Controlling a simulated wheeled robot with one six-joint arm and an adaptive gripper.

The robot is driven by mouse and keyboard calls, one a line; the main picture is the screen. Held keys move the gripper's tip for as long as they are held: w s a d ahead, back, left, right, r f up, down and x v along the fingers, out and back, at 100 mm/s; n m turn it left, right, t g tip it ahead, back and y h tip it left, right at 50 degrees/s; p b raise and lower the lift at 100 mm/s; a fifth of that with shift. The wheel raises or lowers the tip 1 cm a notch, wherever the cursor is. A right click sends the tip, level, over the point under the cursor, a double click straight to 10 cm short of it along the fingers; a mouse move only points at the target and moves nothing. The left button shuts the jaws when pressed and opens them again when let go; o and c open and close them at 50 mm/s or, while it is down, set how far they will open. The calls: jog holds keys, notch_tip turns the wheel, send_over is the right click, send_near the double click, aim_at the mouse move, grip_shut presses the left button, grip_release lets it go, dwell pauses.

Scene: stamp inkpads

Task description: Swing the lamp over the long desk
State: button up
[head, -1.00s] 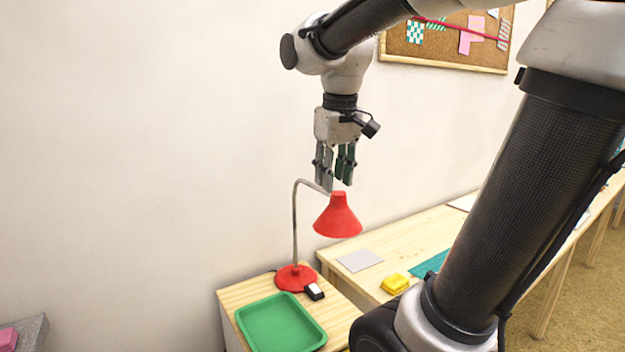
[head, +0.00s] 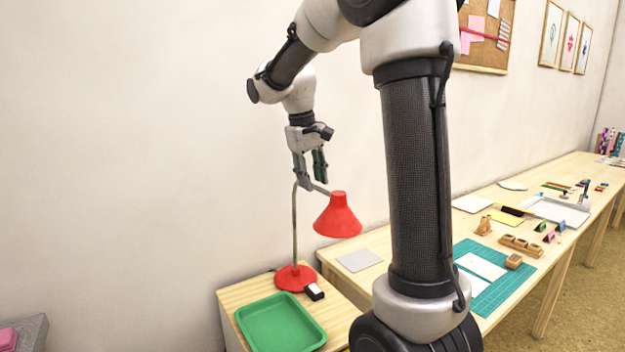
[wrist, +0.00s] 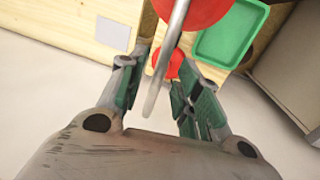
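The red desk lamp stands on a small side table (head: 240,292) at the left end of the long desk (head: 350,282). Its red shade (head: 338,215) hangs near the desk's left end, and its round red base (head: 295,277) is behind a green tray. The thin grey neck (head: 294,220) bends over at the top. My gripper (head: 314,184) is at that bend, pointing down. In the wrist view the neck (wrist: 165,62) runs between my gripper's two spread fingers (wrist: 155,85), with gaps beside it. The gripper is open; any light touch cannot be told.
A green tray (head: 281,322) and a small black-and-white object (head: 314,291) lie on the side table. A grey card (head: 359,260) lies on the desk below the shade. Farther right are a teal mat (head: 512,282) and stamps. The wall is close behind the lamp.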

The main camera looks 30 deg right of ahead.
jog(key=shift+d+f, duration=0.1)
jog(key=shift+f, duration=0.25)
grip_shut()
